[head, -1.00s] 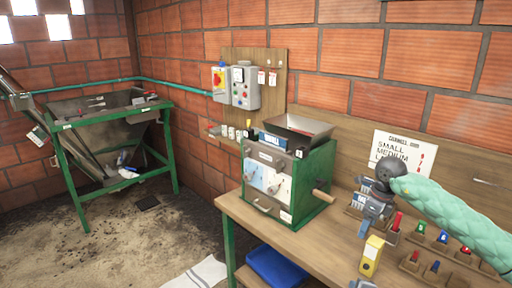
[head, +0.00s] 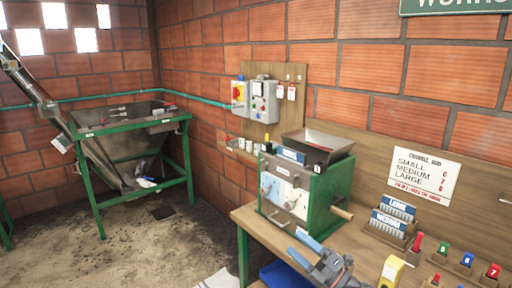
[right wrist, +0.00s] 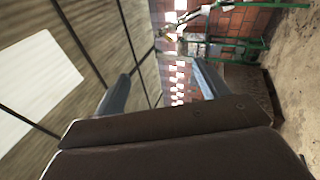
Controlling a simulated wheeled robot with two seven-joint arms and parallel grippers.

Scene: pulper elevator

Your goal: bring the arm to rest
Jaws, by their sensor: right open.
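In the right wrist view the fingers (right wrist: 160,90) stand apart and empty, with a brick wall and the green hopper stand beyond. Most of my right arm is outside the head view. My left gripper is not in view.
The wooden bench (head: 246,217) carries the pulper, card holders (head: 391,217), a yellow block (head: 391,272) and several numbered coloured pieces (head: 466,259). A green-framed hopper (head: 130,133) stands at the left. The floor (head: 160,240) between is mostly clear.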

